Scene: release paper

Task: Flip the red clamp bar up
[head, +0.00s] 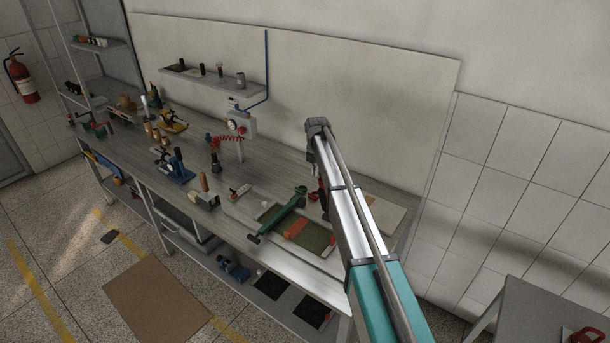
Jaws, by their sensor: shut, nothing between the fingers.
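The workbench (240,235) runs along the wall, with a shallow light-framed tray (325,263) near its right end. An orange-red bar-like piece (297,229) lies in the tray on a dark green surface; I cannot tell for certain that it is the clamp bar. A green lever-like part (283,214) with a dark end lies slanted beside it, to the left. A small red part shows at the left edge of my arm, mostly covered by it. My arm reaches up from the lower right across the bench's right end.
A blue clamp-like tool (180,169) and several small tools stand to the left. A wall shelf (207,80) hangs above. A grey table (530,312) is at the lower right.

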